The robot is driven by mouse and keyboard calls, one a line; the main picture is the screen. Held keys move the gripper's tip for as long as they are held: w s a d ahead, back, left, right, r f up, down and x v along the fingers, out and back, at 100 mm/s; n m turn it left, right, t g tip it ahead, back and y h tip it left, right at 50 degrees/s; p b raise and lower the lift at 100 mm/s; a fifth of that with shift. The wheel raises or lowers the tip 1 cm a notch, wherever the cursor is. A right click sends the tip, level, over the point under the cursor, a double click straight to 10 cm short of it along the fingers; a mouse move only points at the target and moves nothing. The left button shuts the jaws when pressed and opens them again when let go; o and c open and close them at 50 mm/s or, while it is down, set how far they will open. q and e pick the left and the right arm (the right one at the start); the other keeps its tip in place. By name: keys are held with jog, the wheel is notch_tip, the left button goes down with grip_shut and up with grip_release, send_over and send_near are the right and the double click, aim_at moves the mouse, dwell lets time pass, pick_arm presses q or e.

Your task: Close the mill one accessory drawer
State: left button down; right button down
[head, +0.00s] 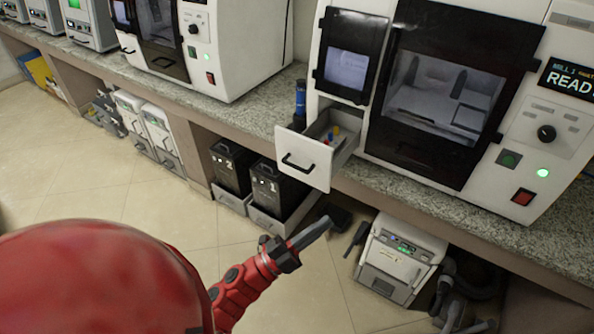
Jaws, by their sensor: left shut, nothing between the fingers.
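The accessory drawer (305,161) sticks out of the lower left of the white mill (520,120) on the right of the counter. It has a white front with a black bar handle and is pulled open. A few small coloured items lie inside it. The mill's display reads "MILL 1" and "READY", partly cut off by the picture's edge. My left gripper (312,233) is shut and empty, in front of and below the drawer, apart from it. Its red arm comes in from the lower left. My right gripper is not in view.
A granite counter (258,121) runs under the machines. A dark blue bottle (300,98) stands beside the drawer. A second mill (240,45) is to the left. Black bins (232,167) and a white unit (398,262) stand below the counter. The tiled floor at left is clear.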

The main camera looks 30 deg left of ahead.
pick_arm(q)
jog(key=a+f+g+y, duration=0.1)
jog(key=a+f+y, duration=0.1)
jog(key=a+y, duration=0.5)
jog(key=a+f+y, duration=0.3)
jog(key=a+y, duration=0.2)
jog(key=a, duration=0.4)
jog(key=shift+n, duration=0.4)
jog(key=w+p, duration=0.1)
jog(key=w, duration=0.3)
jog(key=w+p, duration=0.1)
jog(key=w, duration=0.4)
jog(key=w+d+r+p, duration=0.1)
jog(key=w, duration=0.3)
jog(key=shift+w, duration=0.35)
jog(key=shift+w+d, duration=0.1)
jog(key=shift+w, duration=0.35)
